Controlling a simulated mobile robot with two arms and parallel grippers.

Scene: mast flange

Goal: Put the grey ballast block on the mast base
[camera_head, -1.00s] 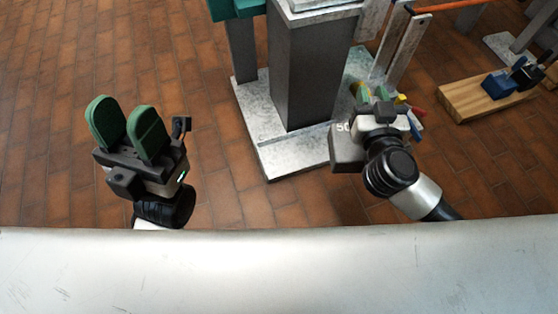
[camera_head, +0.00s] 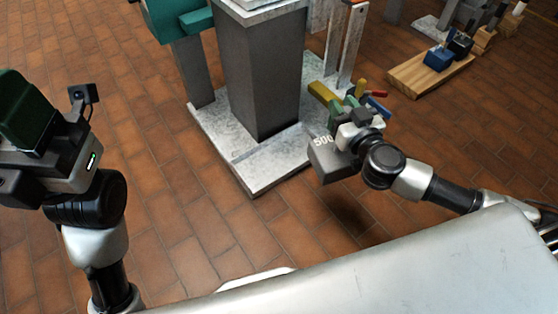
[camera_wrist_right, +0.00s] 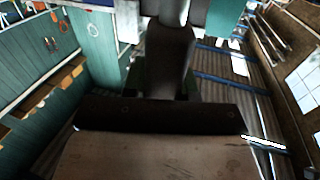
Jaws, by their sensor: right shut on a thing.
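The grey ballast block (camera_head: 328,160), marked 500, hangs at my right gripper (camera_head: 346,110), which is shut on it. The block is above the floor, just right of the mast base (camera_head: 258,172), and no contact between them shows. The mast base is a pale, flat metal plate with a thick grey column on it and bare room at its front. My left gripper (camera_head: 20,112), with green pads, is at the left edge, partly cut off; it appears open and empty. A broad, dark bar and a paler surface block the lower right wrist view; I cannot tell what they are.
The grey column (camera_head: 262,85) rises from the plate. A teal part (camera_head: 178,18) stands at its back left. Yellow (camera_head: 325,95), red and blue pieces show behind my right gripper. A wooden board (camera_head: 430,72) with a blue block (camera_head: 438,58) lies back right. The front-left floor is clear.

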